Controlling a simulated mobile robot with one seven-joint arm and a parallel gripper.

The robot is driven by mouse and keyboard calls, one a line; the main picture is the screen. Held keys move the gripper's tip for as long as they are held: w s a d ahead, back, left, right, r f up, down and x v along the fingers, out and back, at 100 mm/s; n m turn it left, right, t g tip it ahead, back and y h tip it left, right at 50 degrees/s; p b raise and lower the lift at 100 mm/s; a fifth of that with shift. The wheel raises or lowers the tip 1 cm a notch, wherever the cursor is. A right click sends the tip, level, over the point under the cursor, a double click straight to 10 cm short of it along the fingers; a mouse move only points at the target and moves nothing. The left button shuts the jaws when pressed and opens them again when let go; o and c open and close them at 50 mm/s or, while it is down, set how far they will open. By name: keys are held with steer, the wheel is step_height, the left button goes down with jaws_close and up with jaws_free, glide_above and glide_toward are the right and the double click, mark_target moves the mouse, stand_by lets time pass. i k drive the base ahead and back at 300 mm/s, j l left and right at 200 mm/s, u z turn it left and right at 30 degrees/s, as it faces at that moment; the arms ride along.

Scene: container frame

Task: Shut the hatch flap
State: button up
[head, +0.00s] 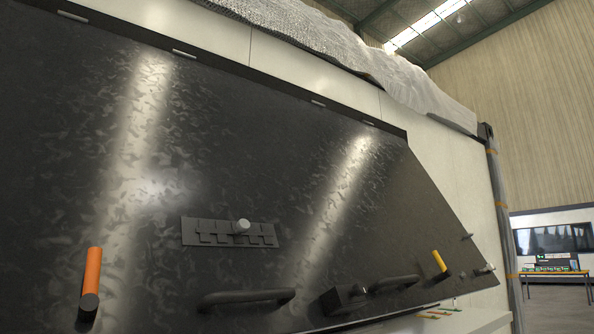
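The hatch flap (255,160) is a large, glossy dark panel filling most of the head view. It hangs from its top edge on the pale container wall. Its right edge slants outward and down, away from the wall, so it stands ajar at the bottom. A dark bar handle (247,296) sits low on it, with a second dark handle (395,283) to the right. An orange grip (92,270) and a yellow grip (438,261) are near the lower edge. My gripper is not in view.
A pale ledge (470,319) with small coloured items shows under the flap's lower right edge. A wrapped post (503,220) stands at the container's right corner. Far right, a table (557,273) stands before a dark window. Crumpled sheeting (340,45) covers the container top.

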mark_target(118, 145)
steer(key=l+u, duration=0.3)
steer(key=l, duration=0.45)
steer(key=l+u, duration=0.3)
steer(key=l, duration=0.4)
steer(key=i+j, duration=0.4)
steer(key=j, duration=0.1)
